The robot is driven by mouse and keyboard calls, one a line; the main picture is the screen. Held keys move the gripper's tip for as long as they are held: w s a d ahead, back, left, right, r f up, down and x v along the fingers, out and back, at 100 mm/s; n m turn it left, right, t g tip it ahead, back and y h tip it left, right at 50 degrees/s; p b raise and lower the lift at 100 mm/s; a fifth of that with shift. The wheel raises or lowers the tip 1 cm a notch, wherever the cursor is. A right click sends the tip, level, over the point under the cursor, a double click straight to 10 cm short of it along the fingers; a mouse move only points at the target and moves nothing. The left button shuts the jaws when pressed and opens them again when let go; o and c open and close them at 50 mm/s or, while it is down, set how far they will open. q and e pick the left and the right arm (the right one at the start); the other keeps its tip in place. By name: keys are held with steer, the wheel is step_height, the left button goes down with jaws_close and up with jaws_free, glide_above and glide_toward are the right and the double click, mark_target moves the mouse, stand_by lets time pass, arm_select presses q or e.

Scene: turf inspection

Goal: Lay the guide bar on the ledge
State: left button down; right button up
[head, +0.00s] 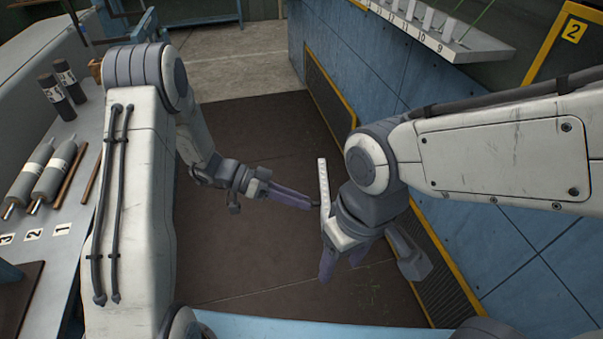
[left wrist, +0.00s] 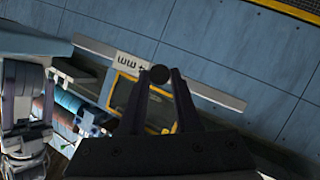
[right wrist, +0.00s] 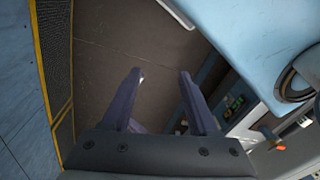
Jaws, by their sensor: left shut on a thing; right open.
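The guide bar (head: 323,180) is a slim, pale bar standing nearly on end in the head view, in mid-air over the brown floor. In the left wrist view the bar (left wrist: 218,96) runs slantwise behind the fingertips, with a dark round knob (left wrist: 160,74) at its middle. My left gripper (head: 311,204) is shut on the bar by this knob. The likely ledge (head: 452,50) is the pale numbered shelf on the blue wall, up and right of the bar. My right gripper (head: 342,262) hangs below the bar; its fingers (right wrist: 160,76) are apart and empty in the right wrist view.
A grey bench (head: 60,215) at left holds grey rollers (head: 53,170), dark labelled cylinders (head: 62,90) and brown rods. The blue wall (head: 490,240) with yellow-edged grilles stands close on the right. The brown floor (head: 250,140) between them is clear.

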steer(key=w+a+m+h, duration=0.1)
steer(key=w+a+m, duration=0.15)
steer(key=w, duration=0.95)
steer(key=w+a+m, duration=0.1)
steer(key=w+m, duration=0.2)
steer(key=w, duration=1)
step_height(320, 180, down, 11)
steer(key=shift+a, duration=0.15)
steer(key=shift+s+n, duration=0.1)
steer(key=shift+n, duration=0.15)
jaws_close()
steer(key=shift+a+r, duration=0.1)
arm_select(q)
steer(key=shift+w, duration=0.1)
arm_select(e)
steer(key=shift+s, duration=0.1)
arm_select(q)
steer(key=c, duration=0.5)
jaws_free()
